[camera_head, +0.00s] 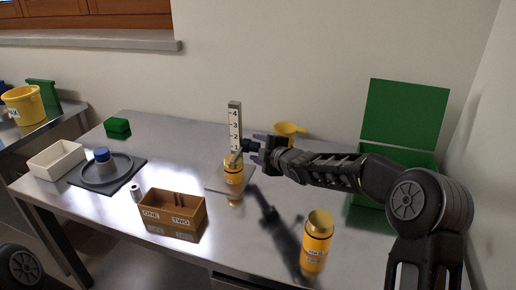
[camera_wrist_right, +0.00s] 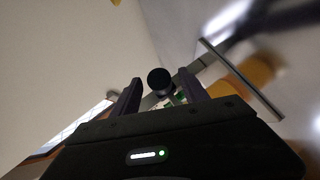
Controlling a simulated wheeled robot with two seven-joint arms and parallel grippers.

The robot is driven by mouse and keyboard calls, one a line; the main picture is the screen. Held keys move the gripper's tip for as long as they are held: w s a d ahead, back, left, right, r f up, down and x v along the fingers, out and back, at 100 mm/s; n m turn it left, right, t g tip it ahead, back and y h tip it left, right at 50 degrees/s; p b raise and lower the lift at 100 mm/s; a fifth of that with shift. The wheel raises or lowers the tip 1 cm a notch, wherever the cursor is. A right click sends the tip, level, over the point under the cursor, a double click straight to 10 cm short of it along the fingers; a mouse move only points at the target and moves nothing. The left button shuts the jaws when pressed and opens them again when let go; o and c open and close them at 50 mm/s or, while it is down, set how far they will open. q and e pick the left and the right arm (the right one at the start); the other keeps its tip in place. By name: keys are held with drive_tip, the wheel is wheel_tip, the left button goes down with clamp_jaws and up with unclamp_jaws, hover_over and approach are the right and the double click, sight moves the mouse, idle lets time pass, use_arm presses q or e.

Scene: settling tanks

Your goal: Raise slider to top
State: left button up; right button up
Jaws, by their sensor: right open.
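An upright grey post (camera_head: 235,116) with a scale numbered up to 4 stands on a flat plate (camera_head: 215,188). The slider's dark round knob (camera_head: 248,145) is low on the post, near the 1 mark. My right gripper (camera_head: 258,149) is open just right of the knob. In the right wrist view, the knob (camera_wrist_right: 159,81) shows between the two open fingers, with a gap visible on either side; I cannot tell how deep it sits between them. My left gripper is not in view.
A yellow canister (camera_head: 233,172) stands in front of the post, and another (camera_head: 317,242) near the table's front. A brown two-compartment box (camera_head: 172,215) is at front left. A yellow scoop (camera_head: 290,128) lies behind my right gripper. An open green box (camera_head: 405,115) stands at right.

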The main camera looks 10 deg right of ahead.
clamp_jaws()
idle(0.4)
idle(0.9)
